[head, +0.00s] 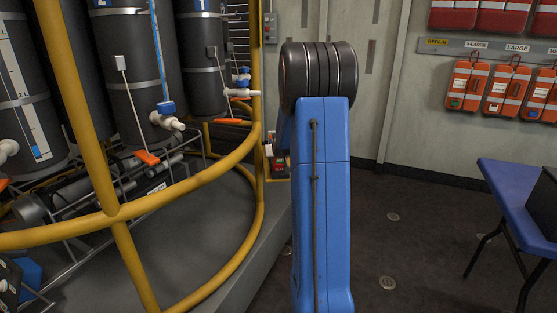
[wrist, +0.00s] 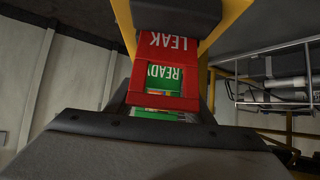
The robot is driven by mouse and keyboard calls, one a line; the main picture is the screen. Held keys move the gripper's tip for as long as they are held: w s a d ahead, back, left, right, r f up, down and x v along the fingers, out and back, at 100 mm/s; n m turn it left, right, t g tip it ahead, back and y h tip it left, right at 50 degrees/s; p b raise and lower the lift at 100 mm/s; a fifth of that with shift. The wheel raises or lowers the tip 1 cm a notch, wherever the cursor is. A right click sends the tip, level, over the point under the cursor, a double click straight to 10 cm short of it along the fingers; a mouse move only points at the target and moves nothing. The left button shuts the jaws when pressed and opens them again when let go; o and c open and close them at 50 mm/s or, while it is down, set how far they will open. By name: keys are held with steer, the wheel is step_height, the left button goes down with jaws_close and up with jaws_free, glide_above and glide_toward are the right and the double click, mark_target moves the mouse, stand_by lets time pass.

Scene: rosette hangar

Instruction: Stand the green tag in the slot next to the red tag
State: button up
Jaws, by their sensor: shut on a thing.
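The green tag (wrist: 165,76), lettered READY, shows in the middle of the wrist view, framed by red, with another green strip just below. The red tag (wrist: 168,41), lettered LEAK, shows right above and around it; the two overlap in this view, and I cannot tell whether they touch. My gripper (wrist: 164,116) is shut on the green tag; its dark body fills the bottom of the wrist view. The slot and the tag's lower edge are hidden. In the head view my blue arm hides the gripper; a small red panel (head: 280,168) shows just left of the arm.
A yellow tubular frame (head: 187,190) with dark cylinders (head: 125,65) stands at the left. Orange pouches (head: 503,90) hang on the right wall. A blue seat (head: 510,190) is at the right edge. The floor between seat and arm is clear.

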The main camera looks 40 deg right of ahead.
steer(key=shift+s+f, duration=0.1)
steer(key=shift+f, duration=0.65)
steer(key=shift+o, duration=0.2)
steer(key=shift+f, duration=0.15)
steer(key=shift+a+f, duration=0.1)
steer(key=shift+f, duration=0.15)
steer(key=o, duration=1.5)
steer(key=shift+r, duration=0.2)
steer(key=shift+r, duration=0.2)
steer(key=v, duration=1.2)
steer(key=shift+r, duration=0.2)
